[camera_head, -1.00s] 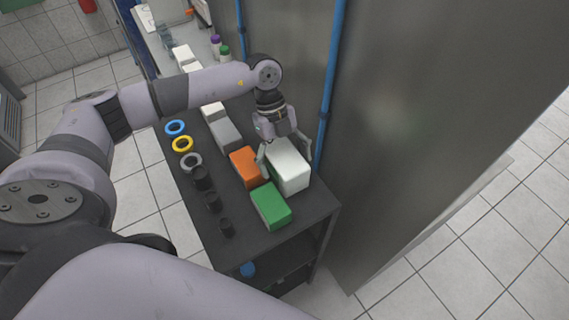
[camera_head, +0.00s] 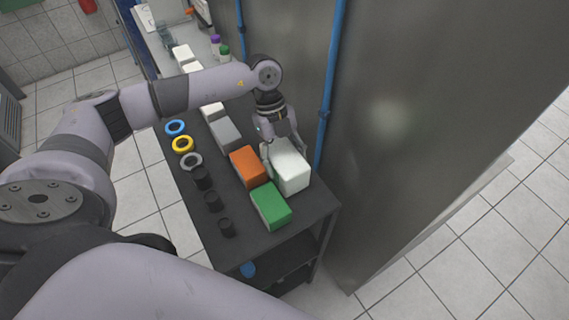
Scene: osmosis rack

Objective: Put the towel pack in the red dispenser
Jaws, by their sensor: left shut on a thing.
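A white block-shaped pack (camera_head: 292,172), which seems to be the towel pack, sits at the right side of a dark table (camera_head: 258,239). My left gripper (camera_head: 284,150) reaches down over its far end and is shut on it, with a finger at each side. The pack appears to rest on the table still. A small red thing (camera_head: 88,5) on the tiled wall at the top left, cut by the frame edge, may be the red dispenser. My right gripper is not in view.
An orange block (camera_head: 248,167), a green block (camera_head: 271,206) and a grey block (camera_head: 225,134) stand close by the pack. Rings, including a yellow one (camera_head: 183,144), and dark cups (camera_head: 226,227) line the left edge. A grey wall with a blue pipe (camera_head: 327,95) rises at the right.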

